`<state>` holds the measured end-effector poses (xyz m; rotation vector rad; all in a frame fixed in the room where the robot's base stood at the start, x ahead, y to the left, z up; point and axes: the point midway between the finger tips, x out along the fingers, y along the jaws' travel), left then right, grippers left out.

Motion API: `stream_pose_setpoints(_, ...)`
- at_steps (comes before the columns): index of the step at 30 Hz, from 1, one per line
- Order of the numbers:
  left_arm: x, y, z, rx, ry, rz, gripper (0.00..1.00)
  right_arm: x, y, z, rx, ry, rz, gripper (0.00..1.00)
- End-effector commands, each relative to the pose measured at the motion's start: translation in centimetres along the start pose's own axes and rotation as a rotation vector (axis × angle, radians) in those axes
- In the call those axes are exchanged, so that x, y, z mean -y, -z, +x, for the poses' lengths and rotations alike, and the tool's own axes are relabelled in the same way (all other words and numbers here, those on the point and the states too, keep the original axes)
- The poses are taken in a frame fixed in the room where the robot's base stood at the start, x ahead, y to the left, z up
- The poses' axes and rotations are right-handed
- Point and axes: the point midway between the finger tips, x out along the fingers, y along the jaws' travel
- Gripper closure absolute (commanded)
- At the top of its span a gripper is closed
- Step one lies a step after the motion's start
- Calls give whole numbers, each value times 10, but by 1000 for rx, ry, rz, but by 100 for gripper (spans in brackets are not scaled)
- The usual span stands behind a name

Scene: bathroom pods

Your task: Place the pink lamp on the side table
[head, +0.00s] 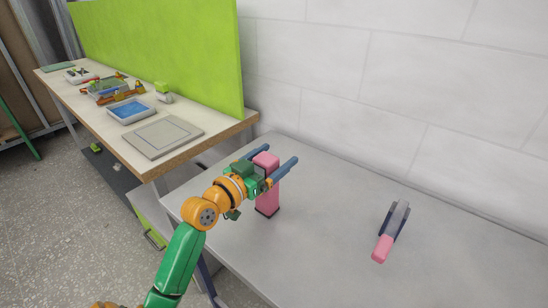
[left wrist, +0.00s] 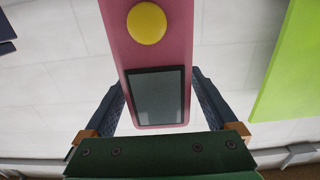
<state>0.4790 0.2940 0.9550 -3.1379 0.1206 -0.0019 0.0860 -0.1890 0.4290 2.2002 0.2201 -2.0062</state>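The pink lamp (head: 268,196) appears to be the upright pink block at the left part of the grey table (head: 330,225), which I take for the side table. Its foot seems to rest on the tabletop. My left gripper (head: 268,163) is around its upper end, one blue finger on each side. My right gripper is out of view.
A second pink, grey and navy thing (head: 383,247) lies on the grey table to the right. A wooden workbench (head: 150,163) with trays and tools stands at the left before a green panel (head: 165,50). The tabletop between the two pink things is clear.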

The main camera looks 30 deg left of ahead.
Motion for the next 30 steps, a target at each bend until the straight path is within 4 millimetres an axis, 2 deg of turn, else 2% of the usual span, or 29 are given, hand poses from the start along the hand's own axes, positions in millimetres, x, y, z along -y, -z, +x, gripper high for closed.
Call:
stream_pose_setpoints(4, 0, 0, -1, 0, 0, 0, 8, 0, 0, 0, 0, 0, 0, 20)
stream_pose_setpoints(7, 1, -2, -12, 1, 2, 0, 8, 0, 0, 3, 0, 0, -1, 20)
stream_pose_setpoints(15, 0, -5, -76, 3, 1, 1, 8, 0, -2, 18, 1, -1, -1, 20)
stream_pose_setpoints(21, 0, -3, -110, 3, 0, 0, 8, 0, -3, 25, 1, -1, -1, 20)
stream_pose_setpoints(25, 0, -1, -119, 0, -1, 1, 8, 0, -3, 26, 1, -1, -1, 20)
stream_pose_setpoints(30, 0, 1, -120, -1, -1, 0, 8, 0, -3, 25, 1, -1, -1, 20)
